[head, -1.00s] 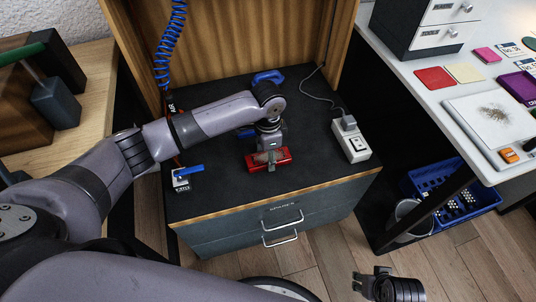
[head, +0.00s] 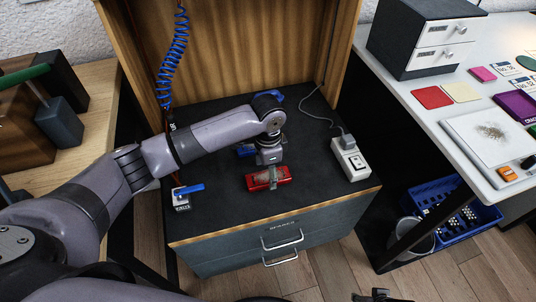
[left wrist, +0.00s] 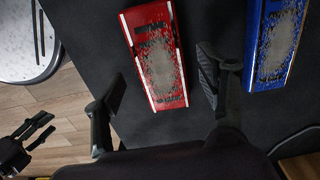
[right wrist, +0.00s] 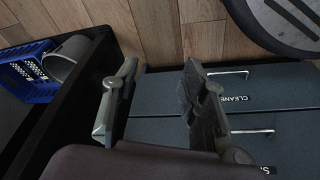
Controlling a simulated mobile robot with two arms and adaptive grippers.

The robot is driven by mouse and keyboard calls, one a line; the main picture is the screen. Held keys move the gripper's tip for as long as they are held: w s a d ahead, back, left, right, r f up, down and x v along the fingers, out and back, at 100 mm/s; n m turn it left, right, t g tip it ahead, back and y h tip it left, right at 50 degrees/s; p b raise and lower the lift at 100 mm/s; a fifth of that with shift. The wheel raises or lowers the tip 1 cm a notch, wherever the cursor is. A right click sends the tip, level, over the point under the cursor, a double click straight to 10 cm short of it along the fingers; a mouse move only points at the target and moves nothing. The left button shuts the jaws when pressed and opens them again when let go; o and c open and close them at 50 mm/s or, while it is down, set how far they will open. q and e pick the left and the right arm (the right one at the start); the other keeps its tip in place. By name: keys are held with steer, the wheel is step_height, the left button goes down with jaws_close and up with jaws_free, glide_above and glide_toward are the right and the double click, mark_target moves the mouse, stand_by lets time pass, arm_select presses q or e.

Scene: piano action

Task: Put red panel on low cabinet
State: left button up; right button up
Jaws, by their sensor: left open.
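The red panel (head: 258,183) lies flat on the black top of the low cabinet (head: 215,219), near its front edge. It has a scuffed grey patch in its middle, clear in the left wrist view (left wrist: 135,22). My left gripper (head: 269,160) is just above the red panel. In the left wrist view its open fingers (left wrist: 160,80) are apart on either side of the panel, not gripping it. My right gripper shows only in part at the bottom edge of the head view; in the right wrist view (right wrist: 158,85) its fingers are apart and empty, over the cabinet's drawer fronts.
A blue panel (left wrist: 275,40) lies beside the red one. A white socket strip (head: 350,158) stands at the right of the top, a blue-lever switch (head: 187,190) at the left. A white-topped table (head: 430,125) with small items is at right, a blue crate (head: 470,222) below.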

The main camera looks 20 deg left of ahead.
mark_target(268, 176)
arm_select(q)
step_height(268, 176, up, 10)
steer(key=p, duration=0.2)
arm_select(e)
step_height(268, 176, down, 8)
steer(key=s, duration=0.2)
steer(key=shift+s+d+r, duration=0.15)
steer(key=shift+s, duration=0.15)
arm_select(q)
steer(key=shift+f, duration=0.1)
